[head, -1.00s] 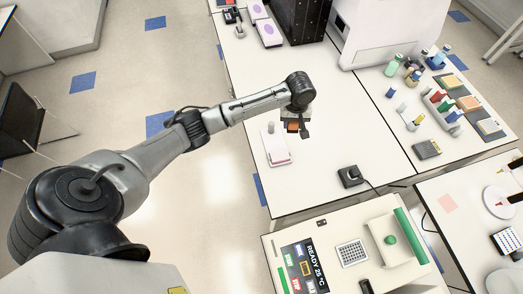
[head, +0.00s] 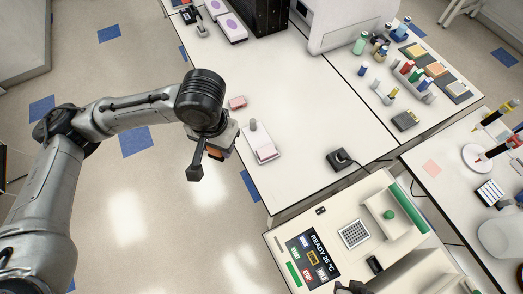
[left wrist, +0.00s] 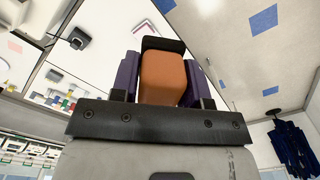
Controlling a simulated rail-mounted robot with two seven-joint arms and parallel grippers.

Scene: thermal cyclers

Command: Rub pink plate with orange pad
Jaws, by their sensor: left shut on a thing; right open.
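My left gripper (head: 208,160) hangs over the floor, just left of the white bench. It is shut on the orange pad (head: 220,153). In the left wrist view the pad (left wrist: 163,77) sits between the purple fingers, with a black part at its far end. A flat pink square (head: 431,167), which best fits the pink plate, lies on the right-hand bench, well away from the pad. My right gripper (head: 350,288) seems to be the dark shape at the bottom edge, mostly cut off; it is open.
A small pink block (head: 237,102) and a whitish box (head: 262,148) lie near the bench's left edge. A thermal cycler (head: 352,235) stands in front. Bottles and racks (head: 410,72) crowd the back right. The white bench's middle is clear.

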